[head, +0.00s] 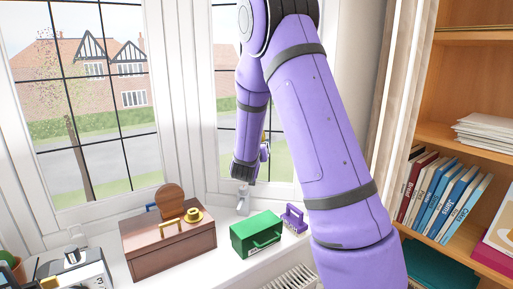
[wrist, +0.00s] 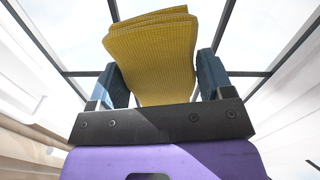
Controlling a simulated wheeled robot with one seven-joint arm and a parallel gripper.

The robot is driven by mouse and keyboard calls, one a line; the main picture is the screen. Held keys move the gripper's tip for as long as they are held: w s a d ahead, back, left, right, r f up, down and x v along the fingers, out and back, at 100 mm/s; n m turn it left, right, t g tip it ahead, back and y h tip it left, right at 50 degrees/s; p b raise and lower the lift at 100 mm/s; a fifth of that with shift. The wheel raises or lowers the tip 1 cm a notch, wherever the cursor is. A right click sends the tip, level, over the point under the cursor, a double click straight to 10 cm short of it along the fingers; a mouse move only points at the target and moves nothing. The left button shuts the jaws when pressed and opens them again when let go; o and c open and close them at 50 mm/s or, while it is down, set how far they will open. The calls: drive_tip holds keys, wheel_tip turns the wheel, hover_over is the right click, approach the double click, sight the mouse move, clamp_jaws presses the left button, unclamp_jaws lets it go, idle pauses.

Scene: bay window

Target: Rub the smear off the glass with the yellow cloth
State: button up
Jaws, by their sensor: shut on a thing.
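The yellow cloth (wrist: 152,55) is folded in a thick pad between the two blue fingers of my gripper (wrist: 155,78) in the wrist view. It stands out past the fingertips, with window glass and dark glazing bars behind it. In the head view my gripper (head: 264,150) is small and partly behind my arm, in front of the middle window (head: 228,120). I cannot tell whether the cloth touches the glass. I cannot make out the smear for certain in either view; my arm and the cloth hide part of the glass.
A silver window handle (head: 243,200) sits below my gripper. A bookshelf (head: 447,137) stands at right.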

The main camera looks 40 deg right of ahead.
sight(278, 143)
drive_tip(key=shift+x, duration=0.95)
idle(0.3)
drive_tip(key=shift+s+d, duration=1.15)
drive_tip(key=shift+s, duration=0.3)
drive_tip(key=shift+s+d, duration=1.3)
drive_tip(key=shift+d, duration=0.05)
drive_tip(key=shift+a, duration=0.1)
drive_tip(key=shift+w+a, duration=1.2)
drive_tip(key=shift+w, duration=0.2)
drive_tip(key=shift+w+a, duration=1.2)
drive_tip(key=shift+w, duration=0.2)
